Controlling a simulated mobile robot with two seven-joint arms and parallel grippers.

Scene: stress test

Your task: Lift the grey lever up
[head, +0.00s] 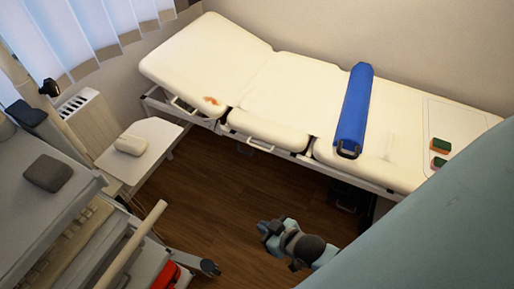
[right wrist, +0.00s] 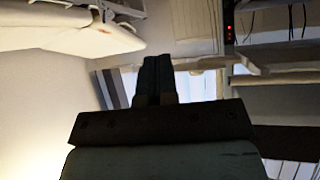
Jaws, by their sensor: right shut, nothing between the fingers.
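I cannot pick out the grey lever for certain. A short grey arm with a dark round end (head: 208,267) sticks out low at the left of the head view, beside the grey equipment, and I cannot tell whether it is the lever. My right gripper (head: 268,234) is over the wooden floor, apart from the couch and the equipment. In the right wrist view its fingers (right wrist: 157,78) are together and hold nothing. My left gripper is not in view.
A cream examination couch (head: 285,90) runs along the wall, with a blue roll (head: 356,110) across it. A small white table (head: 155,142) and a radiator (head: 88,122) stand at left. Grey equipment with a beige bar (head: 130,245) fills the lower left. Bare floor (head: 235,190) lies between.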

